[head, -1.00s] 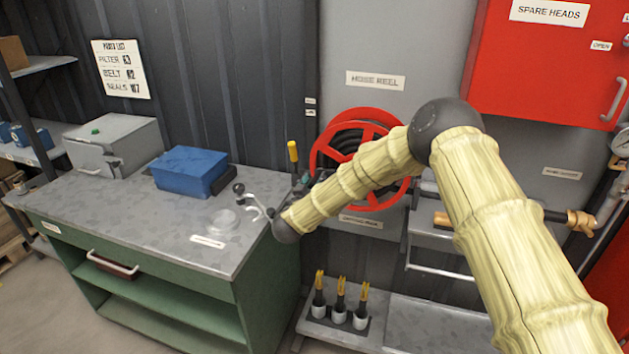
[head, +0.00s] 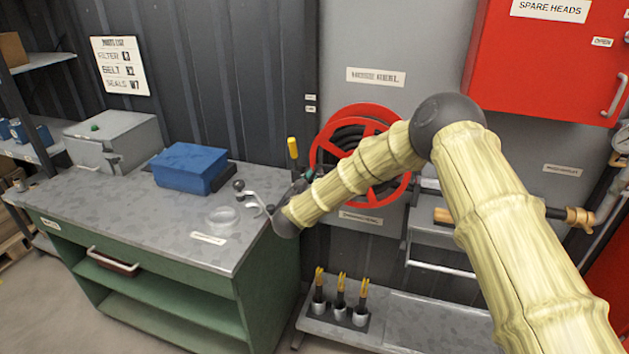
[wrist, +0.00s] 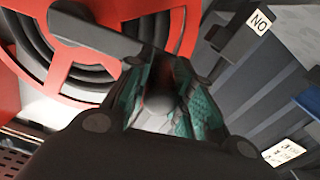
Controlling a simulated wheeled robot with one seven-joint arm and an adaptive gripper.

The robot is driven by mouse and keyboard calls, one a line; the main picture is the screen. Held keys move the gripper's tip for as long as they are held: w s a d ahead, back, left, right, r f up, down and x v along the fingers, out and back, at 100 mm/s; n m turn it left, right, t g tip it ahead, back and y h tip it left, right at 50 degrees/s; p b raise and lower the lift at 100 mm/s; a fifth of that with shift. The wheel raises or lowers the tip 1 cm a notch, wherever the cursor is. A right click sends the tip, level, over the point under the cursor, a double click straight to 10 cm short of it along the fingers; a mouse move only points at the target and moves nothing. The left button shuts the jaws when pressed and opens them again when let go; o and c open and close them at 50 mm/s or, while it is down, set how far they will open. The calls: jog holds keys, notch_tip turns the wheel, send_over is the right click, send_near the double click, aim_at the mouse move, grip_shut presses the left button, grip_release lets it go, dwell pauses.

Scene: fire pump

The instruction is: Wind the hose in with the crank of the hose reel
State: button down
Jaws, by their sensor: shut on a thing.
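The hose reel (head: 352,112) is a red spoked wheel with dark hose coiled inside, on the grey wall panel under a "HOSE REEL" label. It also fills the upper left of the wrist view (wrist: 58,65). There the crank (wrist: 95,30), a dark grey bar, crosses in front of the red spokes towards my fingers. My gripper (wrist: 163,95) has teal-padded fingers closed around a dark rounded crank handle (wrist: 160,101), partly hidden between them. In the head view my gripper (head: 300,188) is small, at the reel's left, partly hidden by my forearm.
A green workbench (head: 150,225) with a blue box (head: 185,168) stands at left, its corner close to my wrist. A yellow-handled lever (head: 292,148) stands just left of the reel. A red cabinet (head: 550,60) hangs at right. A low shelf (head: 430,325) lies below.

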notch_tip(320, 180, up, 2)
jog(key=m+b, duration=0.2)
jog(key=shift+r+m, duration=0.25)
jog(key=shift+m, duration=0.05)
jog(key=s+d+r+m+b, duration=0.3)
jog(key=d+r+m+b, duration=0.7)
jog(key=m+b, duration=0.45)
jog(key=s+d+m+b, duration=0.2)
jog(key=d+m+b, duration=0.4)
jog(key=b, duration=0.3)
jog(key=shift+s+d+f+b, duration=0.2)
jog(key=shift+d+b, duration=0.1)
jog(key=shift+d, duration=0.3)
jog(key=c, duration=1.2)
grip_release()
jog(key=shift+s+r, duration=0.1)
jog(key=v, duration=1.2)
jog(key=shift+r, duration=0.25)
